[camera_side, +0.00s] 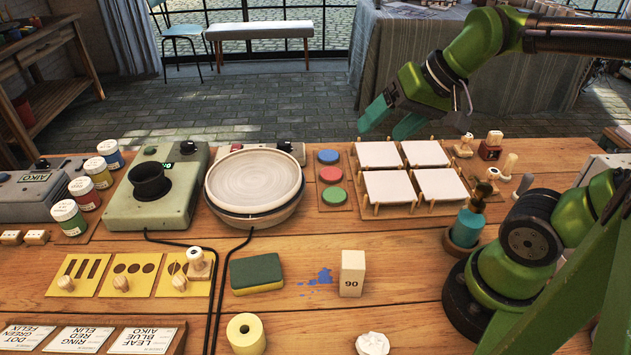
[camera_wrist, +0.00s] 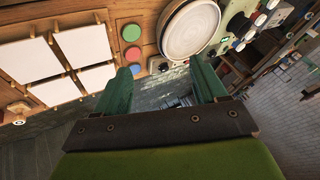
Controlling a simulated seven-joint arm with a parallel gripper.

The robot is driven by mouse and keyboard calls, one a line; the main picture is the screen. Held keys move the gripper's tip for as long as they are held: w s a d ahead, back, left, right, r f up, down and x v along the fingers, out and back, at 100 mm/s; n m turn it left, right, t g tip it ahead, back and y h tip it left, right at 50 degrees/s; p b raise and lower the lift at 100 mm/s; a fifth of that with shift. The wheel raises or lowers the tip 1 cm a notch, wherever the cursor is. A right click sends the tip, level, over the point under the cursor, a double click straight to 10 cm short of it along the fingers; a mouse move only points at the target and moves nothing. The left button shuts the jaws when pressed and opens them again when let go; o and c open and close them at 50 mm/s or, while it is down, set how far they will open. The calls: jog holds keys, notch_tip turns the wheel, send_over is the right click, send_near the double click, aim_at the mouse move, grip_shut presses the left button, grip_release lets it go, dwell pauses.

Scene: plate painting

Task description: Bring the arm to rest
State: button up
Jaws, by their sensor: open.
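My gripper (camera_side: 392,118) is in the air at the upper right of the side view, over the back of the table and behind the white tiles. Its two teal fingers are apart, with nothing between them. My green arm reaches in from the right, raised above the wooden table (camera_side: 400,250). The fingers touch nothing that I can see.
White square tiles (camera_side: 380,155) stand on pegged racks under the gripper. A round plate on a wheel (camera_side: 254,180), coloured pads (camera_side: 332,174), paint jars (camera_side: 68,216), a sponge (camera_side: 257,272) and a block marked 90 (camera_side: 352,273) occupy the table. A blue smear (camera_side: 322,276) lies beside the block.

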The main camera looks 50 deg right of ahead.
jog(key=s+a+n, duration=0.2)
jog(key=shift+s+a+f+t, duration=0.25)
jog(key=shift+a+f+t, duration=0.05)
jog(key=shift+a+f, duration=0.1)
